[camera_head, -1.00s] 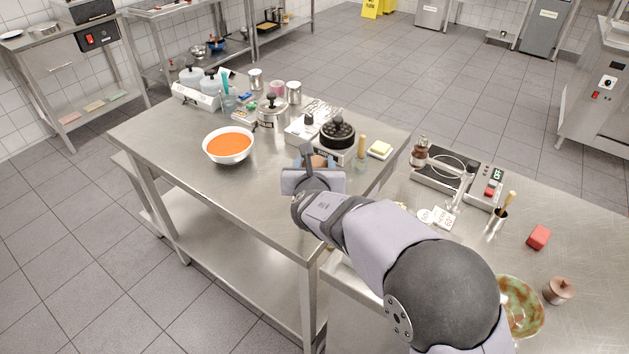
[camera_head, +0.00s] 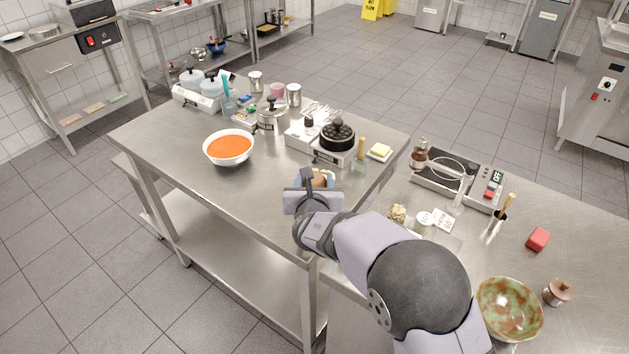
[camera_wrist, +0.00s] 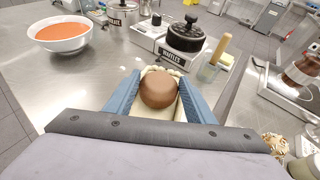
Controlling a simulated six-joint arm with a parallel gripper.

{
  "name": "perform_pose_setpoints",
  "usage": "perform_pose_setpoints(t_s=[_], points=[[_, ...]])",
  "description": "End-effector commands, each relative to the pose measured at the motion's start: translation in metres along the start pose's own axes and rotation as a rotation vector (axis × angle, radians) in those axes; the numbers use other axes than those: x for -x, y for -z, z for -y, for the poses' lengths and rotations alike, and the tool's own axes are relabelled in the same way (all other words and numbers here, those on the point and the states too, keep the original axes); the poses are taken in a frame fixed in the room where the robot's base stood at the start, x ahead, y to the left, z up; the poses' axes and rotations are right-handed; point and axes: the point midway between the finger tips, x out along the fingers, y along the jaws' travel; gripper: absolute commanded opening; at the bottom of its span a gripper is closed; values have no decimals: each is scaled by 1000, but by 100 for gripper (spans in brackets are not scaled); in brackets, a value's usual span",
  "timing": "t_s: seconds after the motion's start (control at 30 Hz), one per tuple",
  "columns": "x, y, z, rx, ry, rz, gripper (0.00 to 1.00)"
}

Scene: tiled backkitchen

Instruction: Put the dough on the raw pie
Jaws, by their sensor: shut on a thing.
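The dough, a smooth brown round lump (camera_wrist: 158,90), sits between the blue fingers of my gripper (camera_wrist: 159,79), which is shut on it. The raw pie, a pale cream piece with a wavy rim (camera_wrist: 155,113), shows just behind and below the dough in the wrist view. I cannot tell whether the dough touches it. In the head view, my gripper (camera_head: 316,178) is over the right front part of the steel table, and the brown dough shows between its fingers. The pie is mostly hidden there by my gripper and arm.
A white bowl of orange soup (camera_head: 229,147) stands to the left. A black waffle iron (camera_head: 337,139), a glass with a wooden-handled brush (camera_head: 360,160) and butter (camera_head: 379,151) are beyond my gripper. A second counter at right holds a hot plate (camera_head: 440,176) and a speckled bowl (camera_head: 509,309).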

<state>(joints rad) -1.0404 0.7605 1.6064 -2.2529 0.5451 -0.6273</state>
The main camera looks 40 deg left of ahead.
Motion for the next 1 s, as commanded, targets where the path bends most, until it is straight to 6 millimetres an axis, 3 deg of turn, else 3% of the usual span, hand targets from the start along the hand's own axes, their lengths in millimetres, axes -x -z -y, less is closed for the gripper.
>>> perform_pose_setpoints(t_s=[0.17, 0.2, 0.27, 0.73, 1.0], points=[[-2, 3, 0, 0, 0, 1, 24], [-1, 2, 0, 0, 0, 0, 59], [-1, 2, 0, 0, 0, 0, 68], [2, -2, 0, 0, 0, 0, 68], [32, 1, -1, 1, -2, 1, 68]])
